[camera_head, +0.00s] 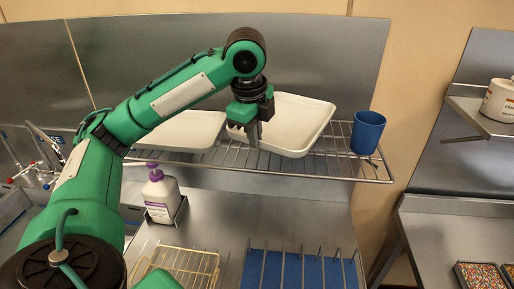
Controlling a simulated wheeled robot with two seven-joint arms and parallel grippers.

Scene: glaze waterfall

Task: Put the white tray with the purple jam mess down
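A white tray (300,125) is at the middle of the wire rack, its near corner toward me and its surface looking plain white. A second white tray (180,132) is on the rack to its left, partly behind my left arm. No purple jam shows on either tray. My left gripper (254,138) points down at the near left rim of the right-hand tray and overlaps it in the picture. I cannot tell whether its fingers are shut on the rim. My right gripper is out of view.
A blue cup (367,132) stands at the rack's (345,170) right end. A purple-topped pump bottle (161,198) stands below the rack. A gold wire rack (180,265) and blue slotted holder (300,270) are in front. A white pot (499,100) is on the right shelf.

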